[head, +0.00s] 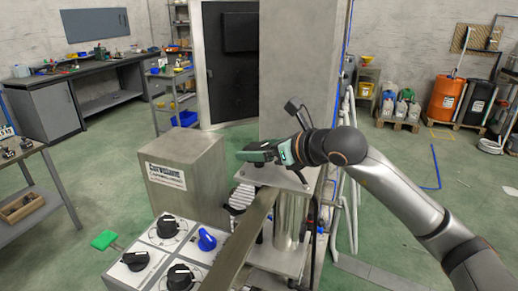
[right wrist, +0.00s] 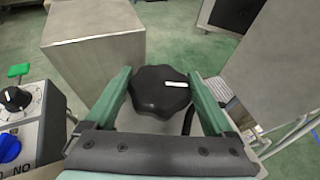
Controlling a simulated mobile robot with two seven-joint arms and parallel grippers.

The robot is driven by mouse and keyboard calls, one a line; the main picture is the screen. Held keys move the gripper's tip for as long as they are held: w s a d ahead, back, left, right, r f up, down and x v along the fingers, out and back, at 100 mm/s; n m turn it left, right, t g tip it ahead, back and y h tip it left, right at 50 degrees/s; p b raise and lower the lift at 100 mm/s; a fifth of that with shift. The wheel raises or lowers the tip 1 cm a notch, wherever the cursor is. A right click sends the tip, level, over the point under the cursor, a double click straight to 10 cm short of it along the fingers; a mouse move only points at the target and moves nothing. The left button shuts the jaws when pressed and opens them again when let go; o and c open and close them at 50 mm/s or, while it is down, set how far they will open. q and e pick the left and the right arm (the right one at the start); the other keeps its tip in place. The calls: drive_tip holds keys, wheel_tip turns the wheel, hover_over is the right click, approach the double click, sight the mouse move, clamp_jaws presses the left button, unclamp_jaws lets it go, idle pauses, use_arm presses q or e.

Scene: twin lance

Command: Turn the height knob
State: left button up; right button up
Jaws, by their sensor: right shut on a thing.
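A black lobed knob with a white mark (right wrist: 160,92) sits between the green fingers of my right gripper (right wrist: 161,84) in the right wrist view. The fingers lie along its left and right sides, and the gripper is shut on it. I take it to be the height knob. In the head view my right gripper (head: 250,153) reaches in from the right over the metal stand, and it hides the knob there. My left gripper is not in view.
A grey metal box with a label (head: 180,170) stands left of the gripper. A control panel with several black knobs and a blue one (head: 207,239) is at the lower left. A tall grey column (head: 298,70) rises just behind.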

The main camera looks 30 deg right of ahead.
drive_tip(key=shift+d+n+g+y+b, duration=0.1)
drive_tip(key=shift+n+g+y+b, duration=0.35)
drive_tip(key=shift+n+y, duration=0.7)
drive_tip(key=n+g+y, duration=0.1)
drive_tip(key=n+y, duration=0.1)
drive_tip(key=shift+w+r+n+g+y, duration=0.1)
drive_tip(key=shift+r+n+g+y, duration=0.05)
drive_tip(key=shift+n+g+y, duration=0.15)
drive_tip(key=n+g+y+p, duration=0.1)
drive_tip(key=n+g, duration=0.1)
drive_tip(key=n+g+y, duration=0.2)
drive_tip(key=n+g, duration=0.1)
drive_tip(key=shift+r+g+y+p, duration=0.15)
drive_tip(key=shift+g+y+p, duration=0.1)
drive_tip(key=shift+p, duration=0.1)
drive_tip(key=shift+n+g+y+p, duration=0.3)
drive_tip(key=shift+n+g+y, duration=0.2)
drive_tip(key=shift+n+g, duration=1.35)
drive_tip(key=shift+f+n+g, duration=0.25)
drive_tip(key=shift+n+g, duration=0.85)
drive_tip(key=shift+g, duration=0.15)
drive_tip(key=o, duration=1.1)
